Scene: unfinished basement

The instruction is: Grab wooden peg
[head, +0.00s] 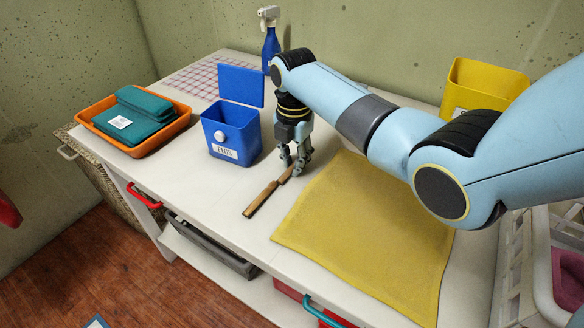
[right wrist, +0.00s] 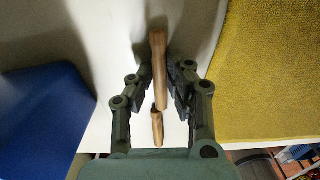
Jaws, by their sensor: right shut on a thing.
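The wooden peg (head: 261,199) is a slim brown piece lying near the front middle of the white table, with its far end under my right gripper. My right gripper (head: 293,172) points down at the table and is shut on the peg. In the right wrist view the peg (right wrist: 159,72) runs between the two fingers (right wrist: 174,92), and a second brown length of wood (right wrist: 157,127) shows nearer the palm. Whether the peg touches the table is hard to tell. My left gripper is not in view.
A blue labelled box (head: 232,138) with its lid up stands left of the gripper. A yellow cloth (head: 365,235) lies to the right. An orange tray (head: 92,126) holds folded teal cloths. A spray bottle (head: 271,45) and a yellow bin (head: 486,85) stand at the back.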

